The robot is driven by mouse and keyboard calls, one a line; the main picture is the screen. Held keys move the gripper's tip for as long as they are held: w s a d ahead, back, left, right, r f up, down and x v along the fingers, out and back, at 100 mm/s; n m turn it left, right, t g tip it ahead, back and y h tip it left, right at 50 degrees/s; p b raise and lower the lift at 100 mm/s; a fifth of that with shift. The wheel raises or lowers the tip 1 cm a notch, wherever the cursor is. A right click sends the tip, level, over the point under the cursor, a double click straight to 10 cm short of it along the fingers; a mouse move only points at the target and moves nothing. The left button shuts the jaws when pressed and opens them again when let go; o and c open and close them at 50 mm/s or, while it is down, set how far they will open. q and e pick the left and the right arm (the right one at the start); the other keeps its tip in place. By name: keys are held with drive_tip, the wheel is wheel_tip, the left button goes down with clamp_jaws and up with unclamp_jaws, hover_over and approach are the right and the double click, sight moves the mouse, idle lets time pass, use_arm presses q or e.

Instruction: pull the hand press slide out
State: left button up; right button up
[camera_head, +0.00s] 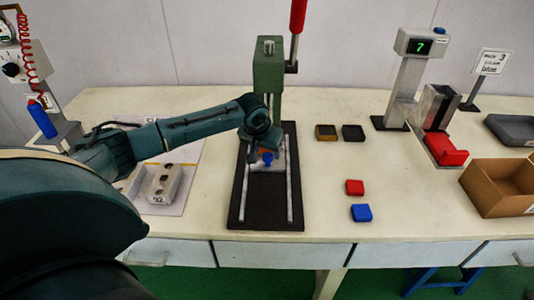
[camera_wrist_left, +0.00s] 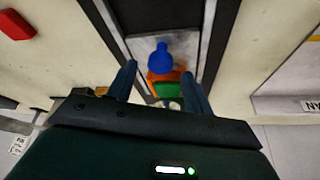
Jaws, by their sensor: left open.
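The hand press has a green column (camera_head: 268,75), a red lever (camera_head: 297,14) and a black base (camera_head: 264,215) with two light rails. Its slide, a grey plate (camera_wrist_left: 188,47), sits between the rails near the column. A blue knob (camera_head: 267,157) stands on the slide and shows clearly in the wrist view (camera_wrist_left: 160,57). Orange and green parts (camera_wrist_left: 166,78) lie just behind the knob. My left gripper (camera_wrist_left: 157,72) is open, with one finger to each side of these parts and the knob near the fingertips, not clamped. My arm hides part of the press. My right gripper is not in view.
Farther right are a display stand (camera_head: 408,85) and a cardboard box (camera_head: 500,187). The table in front of the moulds has free room.

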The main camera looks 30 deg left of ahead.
use_arm(q)
drive_tip(key=shift+x, duration=1.15)
drive_tip(key=shift+c, duration=0.5)
clamp_jaws()
